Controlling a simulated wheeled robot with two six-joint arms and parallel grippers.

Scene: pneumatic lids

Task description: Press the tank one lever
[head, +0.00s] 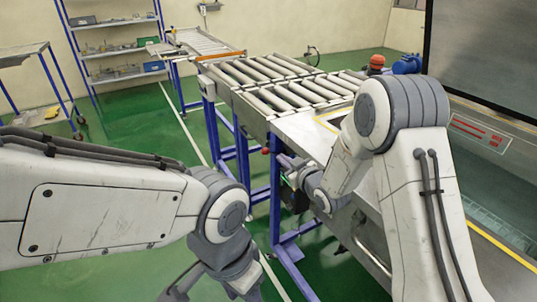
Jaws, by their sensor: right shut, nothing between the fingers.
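A small red ball knob (265,151), which looks like the end of a lever, shows at the side of the roller conveyor near the picture's middle. My right gripper (284,161) is shut and empty, its tip just right of the knob. I cannot tell whether they touch. The lever's shaft and mount are mostly hidden. A tank with a grey rim (490,222) lies at the right, partly behind my right arm, and a large dark raised panel (485,55) stands over it. My left gripper is at the bottom edge, mostly cut off, its fingers unclear.
The roller conveyor (275,78) on blue legs runs to the back left. A red-orange part (377,61) and a blue part (407,64) stand by the tank. A shelf (120,50) and a side table (22,52) stand at the back left. Green floor lies open between.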

